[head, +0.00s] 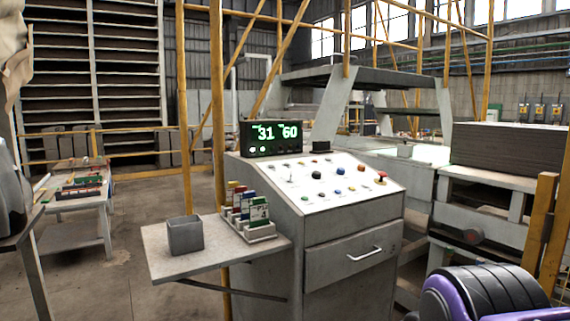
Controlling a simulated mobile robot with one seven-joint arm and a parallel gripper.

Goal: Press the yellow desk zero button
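A grey control desk (350,225) with a sloped white panel (290,183) stands in the middle of the head view. Several small buttons and knobs dot the panel, among them a blue one (340,170), an orange-red one (361,168) and a red mushroom button (381,176) at the right. The labels are too small to read, so I cannot tell which is desk zero. My gripper is not in view.
A side shelf (165,262) at the desk's left holds a grey open box (185,235) and a rack of coloured cards (247,214). Yellow posts (217,100) stand behind. A purple and black rounded part (485,295) fills the lower right corner. Open floor lies left.

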